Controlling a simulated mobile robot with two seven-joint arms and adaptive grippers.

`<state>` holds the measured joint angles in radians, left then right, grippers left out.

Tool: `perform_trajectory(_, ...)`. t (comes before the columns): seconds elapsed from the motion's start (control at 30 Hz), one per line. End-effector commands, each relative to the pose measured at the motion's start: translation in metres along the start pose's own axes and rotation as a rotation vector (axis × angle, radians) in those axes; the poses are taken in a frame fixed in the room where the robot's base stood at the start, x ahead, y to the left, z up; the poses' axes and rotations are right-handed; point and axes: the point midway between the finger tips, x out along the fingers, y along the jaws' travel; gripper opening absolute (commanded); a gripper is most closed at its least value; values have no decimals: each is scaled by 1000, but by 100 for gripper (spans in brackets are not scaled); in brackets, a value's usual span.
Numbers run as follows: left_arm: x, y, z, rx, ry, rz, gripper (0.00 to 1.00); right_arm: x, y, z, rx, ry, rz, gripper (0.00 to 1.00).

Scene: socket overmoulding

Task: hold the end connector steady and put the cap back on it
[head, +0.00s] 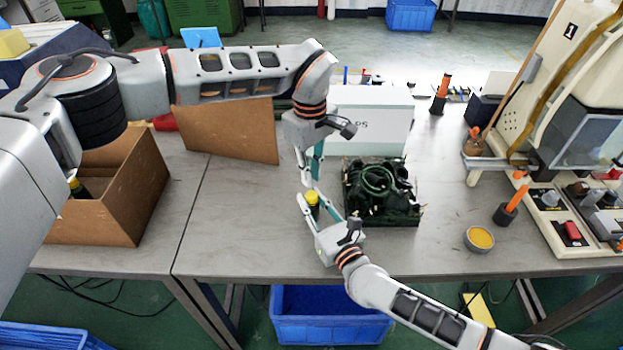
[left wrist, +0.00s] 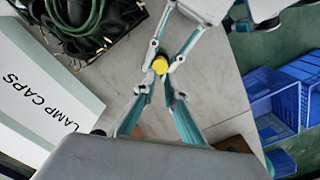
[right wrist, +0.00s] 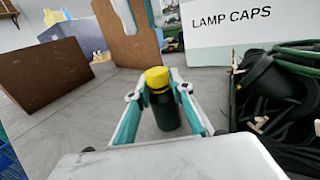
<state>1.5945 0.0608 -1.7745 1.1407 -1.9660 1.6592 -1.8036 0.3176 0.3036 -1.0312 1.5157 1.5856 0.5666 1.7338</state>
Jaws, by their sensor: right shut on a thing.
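The end connector (right wrist: 165,112) is a dark green cylinder standing upright in the right wrist view. The yellow cap (right wrist: 157,78) sits on its top, and I cannot tell how firmly it is seated. The cap also shows in the head view (head: 312,197) and the left wrist view (left wrist: 160,65). My right gripper (head: 311,205) is shut on the connector, its fingers on either side just below the cap. My left gripper (head: 311,181) points down from above. Its fingertips are parted with nothing visible between them, a little above the cap in the right wrist view.
A tray of black parts and green cable (head: 380,218) lies right of the grippers, before a white lamp caps box (head: 375,120). A cardboard box (head: 130,205) stands at left. A yellow-filled dish (head: 480,239) and a machine (head: 590,190) are at right. Bare table lies left of the grippers.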

Motion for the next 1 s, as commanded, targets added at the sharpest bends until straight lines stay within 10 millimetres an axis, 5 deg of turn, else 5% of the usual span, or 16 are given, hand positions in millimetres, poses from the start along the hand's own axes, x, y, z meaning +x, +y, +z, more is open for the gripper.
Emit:
perform_trajectory(0.03,-6,0,0,0,1,1,11,-4,1,-13,0,21,2,0)
perform_trajectory(0.33,-13,-1,0,0,-1,-1,11,-4,1,-13,-1,21,2,0)
perform_trajectory(0.43,-13,0,0,-4,-1,-1,32,-4,1,-13,-1,21,2,0)
perform_trajectory(0.57,-13,0,1,-63,-1,-1,34,-4,1,-13,-1,21,2,0)
perform_trajectory(1.0,-13,0,2,-788,0,-3,34,-4,1,-13,-1,21,2,0)
